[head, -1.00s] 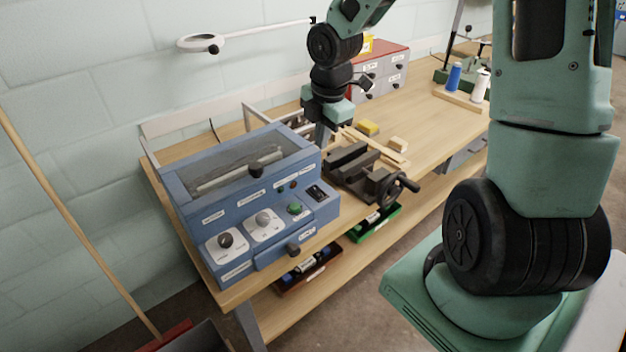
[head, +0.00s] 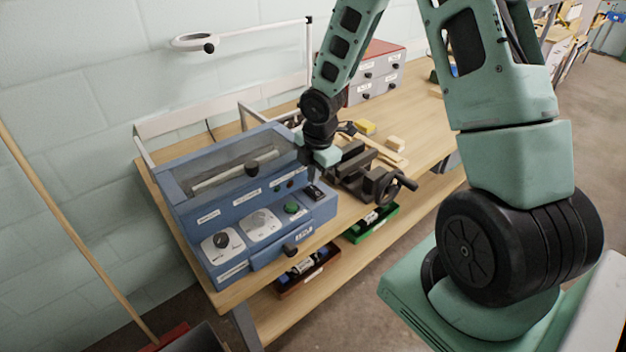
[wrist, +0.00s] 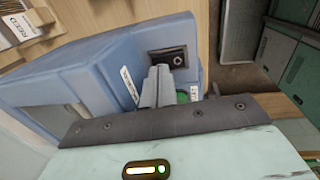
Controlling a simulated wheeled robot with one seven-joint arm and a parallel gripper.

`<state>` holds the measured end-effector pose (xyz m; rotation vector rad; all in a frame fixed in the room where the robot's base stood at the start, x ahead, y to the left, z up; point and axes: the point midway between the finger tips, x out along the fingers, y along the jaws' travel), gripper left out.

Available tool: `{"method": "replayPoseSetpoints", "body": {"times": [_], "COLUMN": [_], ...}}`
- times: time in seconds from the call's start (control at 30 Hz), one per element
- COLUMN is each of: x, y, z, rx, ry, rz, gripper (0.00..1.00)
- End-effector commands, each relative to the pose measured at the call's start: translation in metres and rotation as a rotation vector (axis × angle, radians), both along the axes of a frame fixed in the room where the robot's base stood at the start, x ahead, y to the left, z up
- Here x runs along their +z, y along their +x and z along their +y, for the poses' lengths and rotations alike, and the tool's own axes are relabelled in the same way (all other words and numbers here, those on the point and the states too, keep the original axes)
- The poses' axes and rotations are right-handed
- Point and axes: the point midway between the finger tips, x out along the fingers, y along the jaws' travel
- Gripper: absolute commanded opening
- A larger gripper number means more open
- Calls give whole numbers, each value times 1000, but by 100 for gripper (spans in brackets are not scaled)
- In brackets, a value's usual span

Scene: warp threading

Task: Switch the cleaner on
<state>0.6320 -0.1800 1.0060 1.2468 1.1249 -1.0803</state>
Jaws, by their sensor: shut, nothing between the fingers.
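The cleaner, a blue box with a clear lid (head: 222,172), stands on the bench's near left end. Its sloped front carries two knobs, a green button (head: 292,207) and a black switch (head: 314,193) in a dark plate at the right end. My gripper (head: 309,177) is shut and empty, pointing down just above that switch. In the wrist view, the fingertips (wrist: 161,70) lie close to the switch (wrist: 168,57), overlapping the plate's lower edge. The green button (wrist: 194,92) is partly hidden beside the fingers. I cannot tell whether the fingers touch the switch.
A dark vise (head: 372,180) with a handle stands right of the cleaner, near my gripper. Wood pieces and a yellow block (head: 365,127) lie behind it. A grey drawer cabinet with a red top (head: 380,50) stands farther back. Trays sit on the shelf below.

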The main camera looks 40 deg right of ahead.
Motion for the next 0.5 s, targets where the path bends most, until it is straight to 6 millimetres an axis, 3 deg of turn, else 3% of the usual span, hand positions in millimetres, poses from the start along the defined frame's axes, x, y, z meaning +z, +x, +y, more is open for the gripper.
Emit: {"method": "replayPoseSetpoints", "body": {"times": [0.2, 0.5], "x": [-16, -18], "y": [3, 3], "z": [0, 0], "rx": [-2, -2], "ry": [0, 0], "rz": [-1, -2], "gripper": [0, 0]}}
